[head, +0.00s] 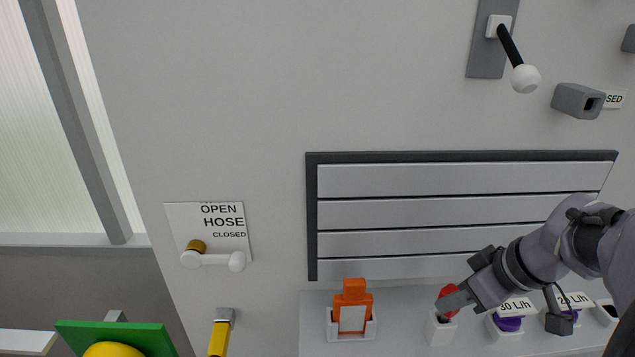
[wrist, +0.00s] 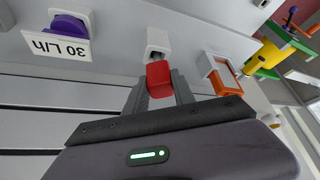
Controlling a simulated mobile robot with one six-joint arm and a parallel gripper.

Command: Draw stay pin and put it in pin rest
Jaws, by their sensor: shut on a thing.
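My gripper (head: 458,300) is shut on a red block-shaped head (wrist: 158,79), which looks like the stay pin's; it also shows red in the head view (head: 449,292). A small white holder (head: 440,332) on the grey ledge, which may be the pin rest, is right by the fingertips. In the wrist view the white holder (wrist: 158,40) has a dark opening facing the red head. Little or no gap shows between them. I cannot tell whether a shank is inside the holder. The fingers grip the head from both sides.
An orange piece (head: 353,295) stands in a white holder to the left. Purple parts (head: 508,324) with L/h labels sit close on the right. A slatted grey panel (head: 450,215) lies behind. A white lever (head: 212,260) and a yellow handle (head: 219,338) are further left.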

